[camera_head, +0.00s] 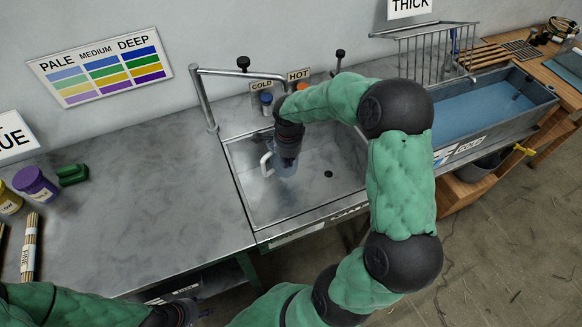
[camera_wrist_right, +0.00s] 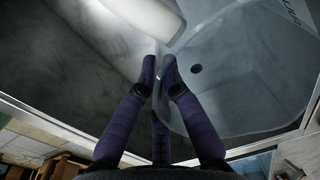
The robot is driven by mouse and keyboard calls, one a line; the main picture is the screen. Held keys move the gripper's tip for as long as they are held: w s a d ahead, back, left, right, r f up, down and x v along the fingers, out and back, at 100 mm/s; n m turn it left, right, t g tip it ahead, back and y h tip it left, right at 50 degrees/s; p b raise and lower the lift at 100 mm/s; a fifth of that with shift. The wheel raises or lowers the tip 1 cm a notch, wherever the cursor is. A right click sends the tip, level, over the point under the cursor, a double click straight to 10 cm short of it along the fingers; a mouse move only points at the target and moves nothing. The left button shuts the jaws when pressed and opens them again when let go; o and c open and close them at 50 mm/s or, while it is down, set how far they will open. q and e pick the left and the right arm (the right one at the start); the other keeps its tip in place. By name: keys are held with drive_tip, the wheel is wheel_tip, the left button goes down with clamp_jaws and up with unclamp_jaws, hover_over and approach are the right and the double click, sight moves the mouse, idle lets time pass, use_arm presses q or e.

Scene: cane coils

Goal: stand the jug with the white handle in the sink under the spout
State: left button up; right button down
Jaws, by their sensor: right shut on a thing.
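The clear jug (camera_head: 286,168) with a white handle (camera_head: 266,164) is in the steel sink (camera_head: 325,152), at its left side. In the right wrist view the translucent jug wall (camera_wrist_right: 235,60) fills the right and the white handle (camera_wrist_right: 135,18) crosses the top. My right gripper (camera_head: 287,150) reaches down from above and is shut on the jug; its fingertips (camera_wrist_right: 160,75) come together at the jug's edge. Whether the jug touches the sink floor is unclear. The spout (camera_head: 245,73) passes above and behind the jug. My left gripper (camera_head: 190,310) is at the bottom edge, its fingers unclear.
COLD and HOT signs (camera_head: 299,74) and small bottles stand behind the sink. A blue water trough (camera_head: 485,110) is right.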

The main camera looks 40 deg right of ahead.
drive_tip(key=w+d+f, duration=0.1)
drive_tip(key=f, duration=0.1)
drive_tip(key=w+d+f+b, duration=0.1)
drive_tip(key=f, duration=0.1)
drive_tip(key=w+d+f+b, duration=0.1)
drive_tip(key=d+f, duration=0.1)
drive_tip(key=shift+w, duration=0.3)
drive_tip(key=shift+w+f+b, duration=0.1)
drive_tip(key=shift+f+b, duration=0.7)
drive_tip(key=shift+f, duration=0.85)
drive_tip(key=shift+f, duration=0.2)
drive_tip(key=c, duration=1.4)
unclamp_jaws()
drive_tip(key=shift+r, duration=0.6)
drive_tip(key=r+p, duration=0.1)
drive_tip(key=r, duration=0.2)
drive_tip(key=r+p, duration=0.1)
drive_tip(key=r, duration=0.3)
drive_tip(key=r+p, duration=0.2)
drive_tip(key=r, duration=0.2)
drive_tip(key=shift+s+r, duration=0.1)
drive_tip(key=shift+s, duration=0.25)
